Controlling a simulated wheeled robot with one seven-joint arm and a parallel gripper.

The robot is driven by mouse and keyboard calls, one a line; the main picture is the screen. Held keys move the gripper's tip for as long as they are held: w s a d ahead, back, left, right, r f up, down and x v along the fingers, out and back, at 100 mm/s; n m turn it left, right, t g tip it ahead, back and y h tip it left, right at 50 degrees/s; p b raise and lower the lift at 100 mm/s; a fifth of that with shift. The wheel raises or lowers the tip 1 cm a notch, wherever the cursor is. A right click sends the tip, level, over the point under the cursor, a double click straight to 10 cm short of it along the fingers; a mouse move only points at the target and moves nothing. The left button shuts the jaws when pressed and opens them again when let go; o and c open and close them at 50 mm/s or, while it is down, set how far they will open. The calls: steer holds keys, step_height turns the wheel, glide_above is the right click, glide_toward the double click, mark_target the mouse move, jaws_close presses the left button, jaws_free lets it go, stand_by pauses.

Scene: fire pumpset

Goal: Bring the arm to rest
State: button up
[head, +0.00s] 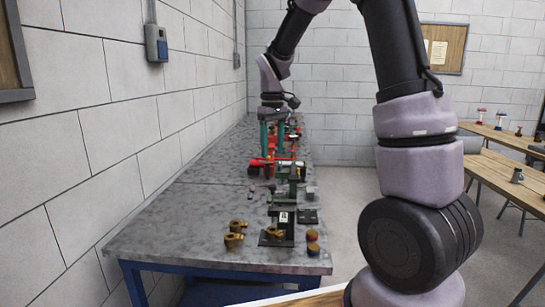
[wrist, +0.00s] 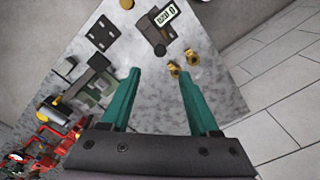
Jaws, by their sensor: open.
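My arm reaches from the right of the head view over a long grey bench. My gripper (head: 272,135) hangs over the far part of the bench, pointing down, with two green fingers. In the wrist view my gripper (wrist: 160,88) has its fingers wide apart with nothing between them but the bare bench top below. In the head view red parts show behind and below the fingers; the gap to them cannot be told there.
The grey bench (head: 180,215) runs along the left wall. On it are brass pieces (head: 234,238), a dark labelled stand (head: 280,230), a green fixture (head: 290,172) and red parts (head: 262,167). Wooden tables (head: 500,170) stand at the right, with open floor between.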

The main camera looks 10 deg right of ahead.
steer(key=s+d+r+m+t+y, duration=0.1)
steer(key=s+d+r+m+t, duration=0.2)
steer(key=s+r, duration=0.4)
steer(key=s+d+r+m+t+y, duration=0.1)
steer(key=s+d+r+m+t, duration=0.2)
steer(key=s, duration=1.2)
step_height(320, 180, up, 4)
steer(key=m+t, duration=0.1)
steer(key=m, duration=0.2)
steer(key=shift+d+m, duration=0.15)
steer(key=shift+m, duration=0.15)
